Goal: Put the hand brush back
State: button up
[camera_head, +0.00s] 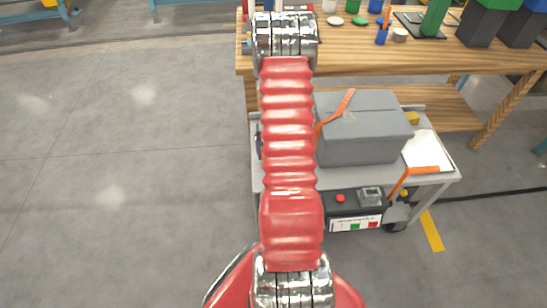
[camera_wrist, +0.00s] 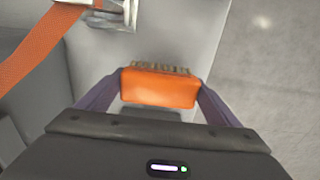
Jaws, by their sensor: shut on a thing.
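The hand brush (camera_wrist: 160,88) has an orange body with a row of tan bristles along its far edge. My gripper (camera_wrist: 158,80) is shut on it, one finger at each end, in the wrist view. The brush is over or near the light grey cart top (camera_wrist: 180,35); I cannot tell whether it touches it. In the head view my red arm covers the gripper and the brush.
A grey box (camera_head: 355,140) with an orange strap (camera_head: 338,112) stands on the wheeled cart (camera_head: 440,178). The strap also shows in the wrist view (camera_wrist: 40,45). A wooden workbench (camera_head: 400,60) holding containers and tools stands behind. The floor (camera_head: 120,150) at left is clear.

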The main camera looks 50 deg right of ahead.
jog(key=shift+f, duration=1)
jog(key=o, duration=1)
notch_tip(320, 180, up, 12)
jog(key=shift+r, duration=0.1)
